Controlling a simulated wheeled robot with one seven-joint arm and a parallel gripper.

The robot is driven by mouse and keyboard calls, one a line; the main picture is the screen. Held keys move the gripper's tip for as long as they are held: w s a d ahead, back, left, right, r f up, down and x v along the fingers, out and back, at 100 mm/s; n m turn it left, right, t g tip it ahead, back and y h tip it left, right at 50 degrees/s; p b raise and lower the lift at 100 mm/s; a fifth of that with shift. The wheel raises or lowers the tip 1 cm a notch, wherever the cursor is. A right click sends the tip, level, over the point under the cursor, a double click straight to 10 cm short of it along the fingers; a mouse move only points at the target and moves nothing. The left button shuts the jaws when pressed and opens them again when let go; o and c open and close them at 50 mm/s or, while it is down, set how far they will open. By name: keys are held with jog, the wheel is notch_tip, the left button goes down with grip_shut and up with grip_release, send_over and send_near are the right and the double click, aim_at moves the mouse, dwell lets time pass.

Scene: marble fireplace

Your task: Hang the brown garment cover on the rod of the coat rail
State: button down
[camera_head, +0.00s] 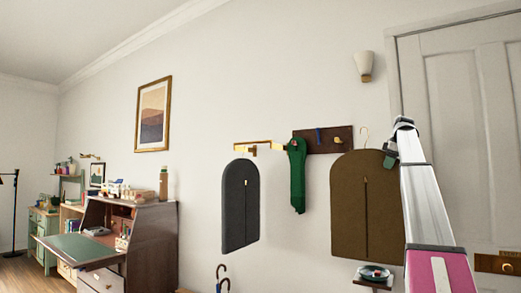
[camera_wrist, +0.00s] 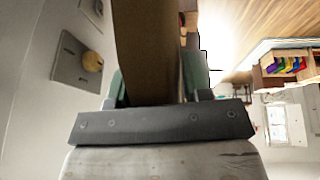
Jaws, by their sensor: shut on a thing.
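The brown garment cover (camera_head: 365,210) hangs upright from my gripper at the right of the head view, its thin hook pointing up. My gripper (camera_head: 391,156) is at its upper right edge. In the wrist view the brown cover (camera_wrist: 145,45) passes between the green fingers, which are shut on it. The brass rod of the coat rail (camera_head: 268,144) is on the wall to the left of the cover. The cover's hook (camera_head: 364,137) is apart from the rod, to its right.
A dark grey garment cover (camera_head: 240,205) hangs below the rod's left part. A green garment (camera_head: 297,175) hangs beside a dark wooden board (camera_head: 335,139) with a knob. A small shelf with a dish (camera_head: 373,275) is below the brown cover. A door (camera_head: 470,130) stands at right.

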dwell(0.4)
jog(key=s+a+f+m+h, duration=0.1)
jog(key=s+a+f+m, duration=0.2)
jog(key=a+f, duration=0.8)
jog(key=s+a+f+m+t+h, duration=0.1)
jog(key=s+a+f+m, duration=0.2)
jog(key=a+f, duration=0.85)
jog(key=s+a+f+m+h, duration=0.1)
jog(key=s+a+f+m, duration=0.25)
jog(key=a+f, duration=0.75)
jog(key=w+a+r+m+h, duration=0.1)
jog(key=w+a+r+m, duration=0.2)
jog(key=w+a+r, duration=0.6)
jog(key=w+a+r+m+h, duration=0.1)
jog(key=w+a+r+m, duration=0.2)
jog(key=a+r, duration=1.15)
jog(key=w+a+r+m+h, duration=0.1)
jog(key=w+a+r+m, duration=0.3)
jog(key=a+r, duration=0.8)
jog(key=w+d+f, duration=0.2)
jog(key=w+d, duration=0.1)
jog(key=w, duration=0.4)
jog(key=w+d+f+n, duration=0.1)
jog(key=w+d, duration=0.3)
jog(key=w, duration=0.4)
jog(key=shift+f+g, duration=0.4)
jog(key=shift+f, duration=0.15)
jog(key=shift+s+n, duration=0.1)
jog(key=shift+n, duration=0.15)
